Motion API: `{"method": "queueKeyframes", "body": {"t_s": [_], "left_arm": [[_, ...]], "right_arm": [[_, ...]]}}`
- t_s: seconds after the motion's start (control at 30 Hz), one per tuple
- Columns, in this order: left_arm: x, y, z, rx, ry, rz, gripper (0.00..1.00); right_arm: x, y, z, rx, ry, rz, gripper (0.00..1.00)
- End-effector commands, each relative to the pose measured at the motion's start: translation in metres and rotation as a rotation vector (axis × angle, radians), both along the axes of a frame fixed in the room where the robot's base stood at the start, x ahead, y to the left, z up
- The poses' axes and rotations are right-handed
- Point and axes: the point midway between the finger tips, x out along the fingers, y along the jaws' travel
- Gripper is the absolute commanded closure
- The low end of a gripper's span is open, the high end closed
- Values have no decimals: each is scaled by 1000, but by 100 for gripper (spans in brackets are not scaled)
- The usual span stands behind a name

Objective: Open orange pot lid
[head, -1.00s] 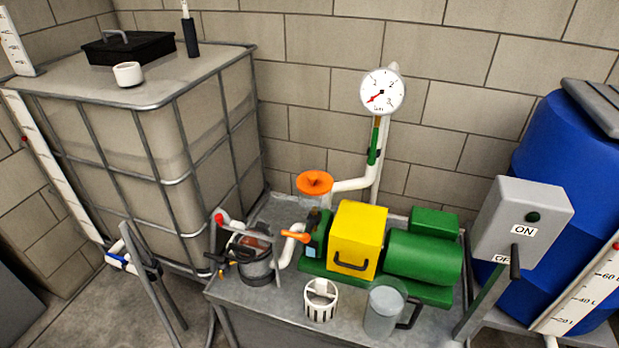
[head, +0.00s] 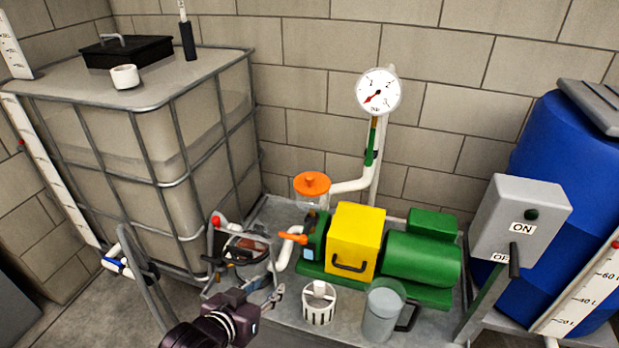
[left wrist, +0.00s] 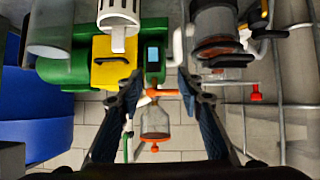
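The orange pot lid (head: 312,183) sits on a clear pot (head: 311,201) behind the left end of the green pump. The lid (left wrist: 155,136) also shows, upside down, low in the middle of the left wrist view. My left gripper (head: 252,285) is at the front left of the bench, in front of the strainer pot, apart from the lid. In the left wrist view its two fingers (left wrist: 162,90) are spread with nothing held; an orange valve handle (left wrist: 162,93) appears between them. My right gripper is not in view.
The green and yellow pump (head: 357,242) stands right of the clear pot, with a white pipe (head: 352,184) behind. An orange valve handle (head: 293,236), white basket (head: 319,303) and clear jug (head: 382,312) are near. A caged tank (head: 130,170) stands left.

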Motion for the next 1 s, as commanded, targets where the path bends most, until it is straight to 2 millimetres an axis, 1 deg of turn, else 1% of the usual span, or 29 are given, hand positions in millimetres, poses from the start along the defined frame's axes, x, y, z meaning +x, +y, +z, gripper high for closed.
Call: {"method": "queueKeyframes", "body": {"t_s": [0.03, 0.1, 0.17, 0.2, 0.3, 0.43, 0.5, 0.6, 0.77, 1.0], "left_arm": [[24, -9, 17, -19, -72, -27, 66], [54, -24, 42, -62, -171, -70, 66], [77, -35, 64, -98, -252, -108, 66], [90, -41, 78, -122, -300, -133, 66], [114, -49, 108, -172, -399, -186, 66], [134, -52, 137, -217, -481, -236, 66], [139, -53, 147, -232, -508, -253, 66], [144, -54, 154, -245, -525, -264, 66], [156, -63, 156, -250, -530, -267, 66], [185, -84, 157, -249, -530, -267, 66]], "right_arm": [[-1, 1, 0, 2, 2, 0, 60], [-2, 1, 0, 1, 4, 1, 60], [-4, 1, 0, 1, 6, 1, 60], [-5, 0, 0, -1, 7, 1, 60], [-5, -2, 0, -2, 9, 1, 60], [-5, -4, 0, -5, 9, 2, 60], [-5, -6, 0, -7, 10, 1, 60], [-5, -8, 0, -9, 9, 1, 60], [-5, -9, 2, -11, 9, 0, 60], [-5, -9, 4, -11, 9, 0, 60]]}}
